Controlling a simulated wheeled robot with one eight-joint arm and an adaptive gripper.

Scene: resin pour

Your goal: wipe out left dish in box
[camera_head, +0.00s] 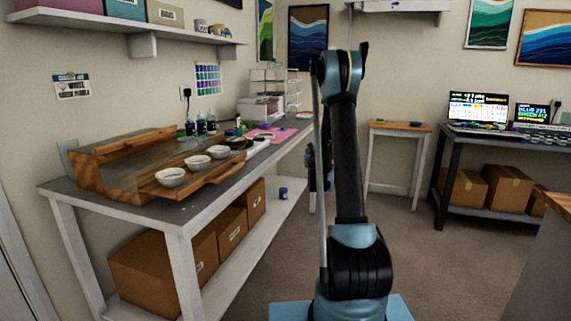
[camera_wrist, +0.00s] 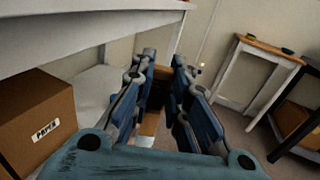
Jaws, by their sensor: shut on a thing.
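The box (camera_head: 88,172) is a wooden tray-like thing with a raised back, on the long workbench at left. Three white dishes stand in a row along its front; the left dish (camera_head: 171,177) is nearest the camera, with the middle dish (camera_head: 197,162) and right dish (camera_head: 219,152) beyond. I cannot see clearly what is in them. My gripper (camera_wrist: 165,70) hangs low beside the workbench, well away from the dishes. It is shut on a narrow brown thing (camera_wrist: 156,95), mostly hidden between the fingers, which I cannot identify. My arm partly hides the gripper in the head view.
The workbench (camera_head: 180,218) has cardboard boxes (camera_head: 150,272) and a small blue jar (camera_head: 283,193) on its lower shelf. Bottles (camera_head: 201,125) and a pink mat (camera_head: 268,135) lie farther along its top. A small side table (camera_head: 399,127) stands beyond.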

